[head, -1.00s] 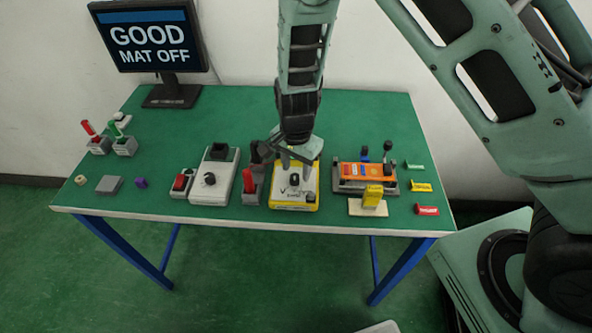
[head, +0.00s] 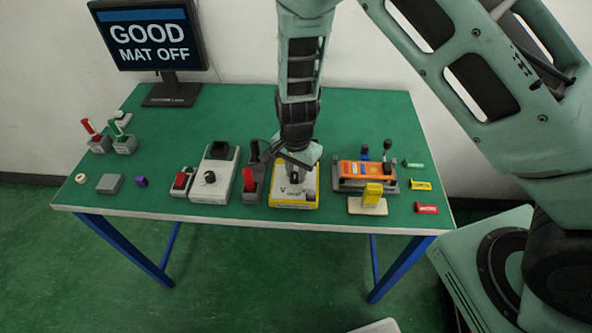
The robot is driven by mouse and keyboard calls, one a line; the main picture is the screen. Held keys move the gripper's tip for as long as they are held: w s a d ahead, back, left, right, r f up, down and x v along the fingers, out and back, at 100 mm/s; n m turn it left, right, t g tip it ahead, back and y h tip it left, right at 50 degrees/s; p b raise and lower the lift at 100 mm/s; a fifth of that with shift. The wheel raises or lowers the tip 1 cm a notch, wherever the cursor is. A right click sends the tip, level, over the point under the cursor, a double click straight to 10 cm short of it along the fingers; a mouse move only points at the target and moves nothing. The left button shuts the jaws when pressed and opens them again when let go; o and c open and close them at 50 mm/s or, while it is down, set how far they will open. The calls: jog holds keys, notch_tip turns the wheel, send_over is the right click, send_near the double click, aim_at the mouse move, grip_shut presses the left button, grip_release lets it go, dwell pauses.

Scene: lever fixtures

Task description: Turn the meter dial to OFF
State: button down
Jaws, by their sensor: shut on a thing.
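The meter (head: 285,196) is a white and yellow box lying at the front middle of the green table. Its face carries dark lettering, too small to read surely. The black dial (head: 295,178) sits on the upper part of its face, partly hidden by my fingers. My gripper (head: 295,170) points down over the meter and is shut on the dial. The dial's exact pointing direction cannot be told.
An orange device (head: 362,170) and a yellow block on a pale base (head: 372,192) are to the right. A monitor (head: 153,42) reads "GOOD MAT OFF".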

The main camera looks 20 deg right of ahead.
aim_at(294, 173)
jog(key=n+b, duration=0.1)
jog(key=n, duration=0.3)
jog(key=shift+w+a, duration=0.1)
jog(key=n+b, duration=0.1)
jog(key=n, duration=0.3)
jog(key=shift+a+n, duration=0.1)
jog(key=shift+n, duration=0.2)
dwell(0.6)
jog(key=c, duration=1.2)
grip_release()
jog(key=shift+c, duration=0.2)
jog(key=shift+r, duration=0.1)
notch_tip(294, 173, up, 17)
jog(key=b, duration=0.2)
jog(key=shift+r+b, duration=0.15)
jog(key=shift+b, duration=0.15)
